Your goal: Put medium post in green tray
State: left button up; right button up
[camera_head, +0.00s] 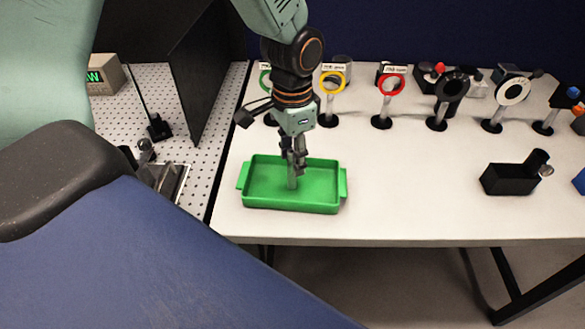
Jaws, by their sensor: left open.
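The green tray (310,207) sits on the white table near its left edge. A grey metal post (292,181) stands roughly upright inside the tray, a little left of its middle. My left gripper (293,158) points down over the tray, open, with its fingers around or just beside the top of the post. The fingers hide the post's upper end, so I cannot tell whether they touch it. My right gripper is not in view.
Behind the tray stand several ring mounts on posts, including a yellow one (333,82), a red one (391,85) and a white one (513,92). A black box (508,180) sits at right. A dark panel (205,70) rises at left. The table between tray and box is clear.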

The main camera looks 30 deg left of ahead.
pick_arm(q)
notch_tip(320, 180, up, 5)
jog(key=shift+w+a+r, duration=0.1)
jog(key=shift+r, duration=0.05)
jog(key=shift+r+p, duration=0.3)
jog(key=shift+r, duration=0.05)
jog(key=shift+f, duration=0.15)
